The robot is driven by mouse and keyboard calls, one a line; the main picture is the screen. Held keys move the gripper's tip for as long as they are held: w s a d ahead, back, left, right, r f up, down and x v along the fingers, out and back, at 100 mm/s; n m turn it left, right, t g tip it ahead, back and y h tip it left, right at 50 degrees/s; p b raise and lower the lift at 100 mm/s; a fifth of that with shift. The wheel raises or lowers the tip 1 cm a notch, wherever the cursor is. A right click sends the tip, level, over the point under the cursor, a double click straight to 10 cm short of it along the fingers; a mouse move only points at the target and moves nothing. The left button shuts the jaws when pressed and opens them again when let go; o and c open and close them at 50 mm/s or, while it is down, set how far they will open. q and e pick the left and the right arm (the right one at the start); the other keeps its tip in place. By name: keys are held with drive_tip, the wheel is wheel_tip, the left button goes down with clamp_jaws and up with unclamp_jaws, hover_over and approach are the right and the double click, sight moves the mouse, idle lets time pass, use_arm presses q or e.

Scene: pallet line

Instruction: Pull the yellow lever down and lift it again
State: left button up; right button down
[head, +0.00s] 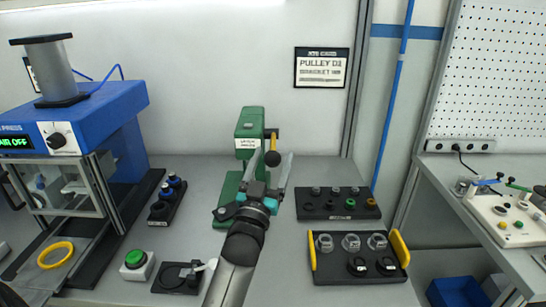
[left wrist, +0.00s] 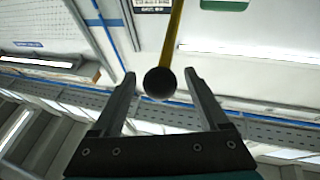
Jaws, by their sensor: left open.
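The yellow lever (head: 274,143) sits on the right side of the green arbor press (head: 250,130) and hangs with its dark ball knob (head: 272,159) at the lower end. In the left wrist view the yellow rod (left wrist: 173,35) and the black knob (left wrist: 160,83) show clearly. My left gripper (head: 272,164) is open in front of the press. Its two fingers (left wrist: 160,73) stand on either side of the knob, with gaps visible on both sides. My right gripper is not in view.
A blue press (head: 85,115) stands at the left. A green button box (head: 137,264) and a small black fixture (head: 178,278) are at the front. Black trays (head: 338,215) (head: 335,270) with small parts lie right of my arm. A pegboard bench (head: 500,235) is farther right.

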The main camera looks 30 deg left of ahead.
use_arm(q)
drive_tip(key=shift+w+a+r, duration=0.1)
drive_tip(key=shift+w+r, duration=0.1)
drive_tip(key=shift+w, duration=0.2)
clamp_jaws()
idle(0.4)
idle(0.9)
